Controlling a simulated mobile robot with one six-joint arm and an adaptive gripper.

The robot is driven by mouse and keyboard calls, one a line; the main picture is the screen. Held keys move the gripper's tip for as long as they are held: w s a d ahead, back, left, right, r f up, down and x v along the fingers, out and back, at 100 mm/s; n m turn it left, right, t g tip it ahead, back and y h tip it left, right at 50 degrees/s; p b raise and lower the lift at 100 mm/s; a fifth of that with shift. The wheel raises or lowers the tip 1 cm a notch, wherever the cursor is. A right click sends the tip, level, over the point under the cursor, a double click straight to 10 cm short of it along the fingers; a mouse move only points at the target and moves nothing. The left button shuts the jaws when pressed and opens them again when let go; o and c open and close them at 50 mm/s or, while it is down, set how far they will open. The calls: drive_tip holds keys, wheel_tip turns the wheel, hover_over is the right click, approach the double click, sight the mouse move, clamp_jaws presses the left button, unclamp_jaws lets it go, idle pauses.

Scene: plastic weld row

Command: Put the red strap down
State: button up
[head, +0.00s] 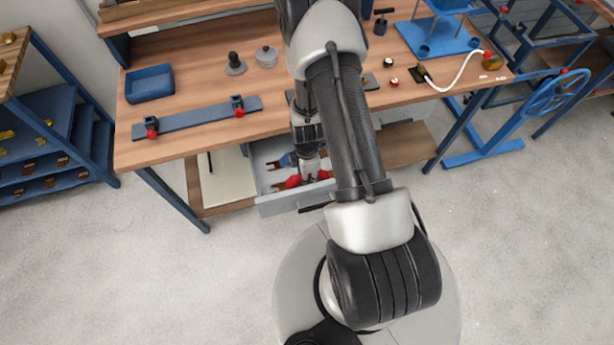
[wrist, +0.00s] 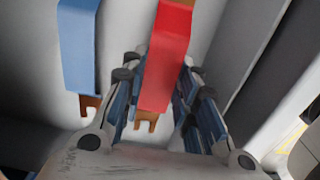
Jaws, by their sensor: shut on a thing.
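The red strap (wrist: 168,55) has brown forked ends and lies between the fingers of my gripper (wrist: 158,80) in the wrist view. My gripper is shut on it. In the head view my gripper (head: 309,172) points down into the open drawer (head: 270,207) under the workbench, with red parts (head: 291,182) showing beside it. I cannot tell whether the strap touches the drawer floor. A blue strap (wrist: 79,45) with a brown end lies to the left in the wrist view, apart from the gripper. It also shows in the drawer in the head view (head: 287,160).
The drawer's walls (wrist: 245,60) stand close around my gripper. The wooden workbench (head: 190,133) is above and behind, holding a blue tray (head: 150,84), a blue bar with red-knobbed clamps (head: 195,118) and a white cable (head: 462,70). My arm hides part of the bench.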

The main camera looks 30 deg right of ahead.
drive_tip(key=shift+f, duration=0.3)
drive_tip(key=o, duration=1.1)
drive_tip(key=shift+r, duration=0.15)
drive_tip(key=a+r+m+t+p, duration=0.1)
drive_tip(key=a+r+m+p, duration=0.2)
drive_tip(key=r, duration=1.5)
drive_tip(key=a+r+m+t+p, duration=0.1)
drive_tip(key=a+r+m+p, duration=0.2)
drive_tip(key=r, duration=1.5)
drive_tip(key=s+a+r+m+t, duration=0.1)
drive_tip(key=s+r+m, duration=0.2)
drive_tip(key=s+r, duration=0.1)
drive_tip(key=s+a+r+m, duration=0.2)
drive_tip(key=s+r+m, duration=0.1)
drive_tip(key=s+r, duration=0.1)
drive_tip(key=s+a+r+m+t+b, duration=0.1)
drive_tip(key=s+r+m, duration=0.1)
drive_tip(key=s+r, duration=0.2)
drive_tip(key=shift+s+a+r+m+t, duration=0.15)
drive_tip(key=shift+s+a+m, duration=0.05)
drive_tip(key=shift+s, duration=0.2)
drive_tip(key=shift+s+a+r+m+t, duration=0.15)
drive_tip(key=shift+s+m, duration=0.05)
drive_tip(key=shift+s, duration=0.2)
